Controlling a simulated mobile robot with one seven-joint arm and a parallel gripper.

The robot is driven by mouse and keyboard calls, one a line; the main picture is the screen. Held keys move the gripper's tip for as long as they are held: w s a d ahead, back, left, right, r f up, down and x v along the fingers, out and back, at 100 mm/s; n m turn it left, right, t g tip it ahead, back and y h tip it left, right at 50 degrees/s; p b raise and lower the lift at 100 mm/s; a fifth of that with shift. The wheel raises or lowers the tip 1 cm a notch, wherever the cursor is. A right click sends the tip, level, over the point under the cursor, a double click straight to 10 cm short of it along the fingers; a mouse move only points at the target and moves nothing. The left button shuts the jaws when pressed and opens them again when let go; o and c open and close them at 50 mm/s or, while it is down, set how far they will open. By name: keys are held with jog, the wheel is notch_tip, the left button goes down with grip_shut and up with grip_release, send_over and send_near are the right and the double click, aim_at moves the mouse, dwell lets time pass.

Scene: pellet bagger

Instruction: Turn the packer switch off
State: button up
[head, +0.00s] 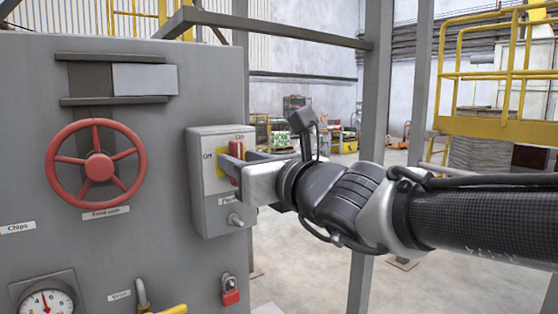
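The packer switch is a grey box (211,212) on the right side of the cabinet front. It has a yellow plate (221,176) and a red handle (235,149). The handle looks roughly upright, with the "On" label above it and the "Off" label to its left. A label below starts with "P"; the rest is hidden. My gripper (236,170) reaches in from the right, with its fingers at the red handle. The fingers overlap the handle in view, so I cannot tell whether they are closed on it or only beside it.
A red handwheel (99,167) stands out left of the switch box. Below are a gauge (45,302), a yellow-handled valve (172,309) and a red padlock (230,297). A grey post (372,130) stands behind my arm. Yellow railings (490,75) stand further back right.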

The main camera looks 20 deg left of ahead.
jog(key=c, duration=0.7)
jog(key=shift+f+b, duration=0.1)
jog(key=shift+b, duration=0.25)
jog(key=n+b, duration=0.5)
jog(key=n, duration=0.1)
jog(key=n+b, duration=1.1)
jog(key=shift+s+a+f+n, duration=0.3)
jog(key=shift+f+n, duration=0.1)
jog(key=shift+b, duration=0.4)
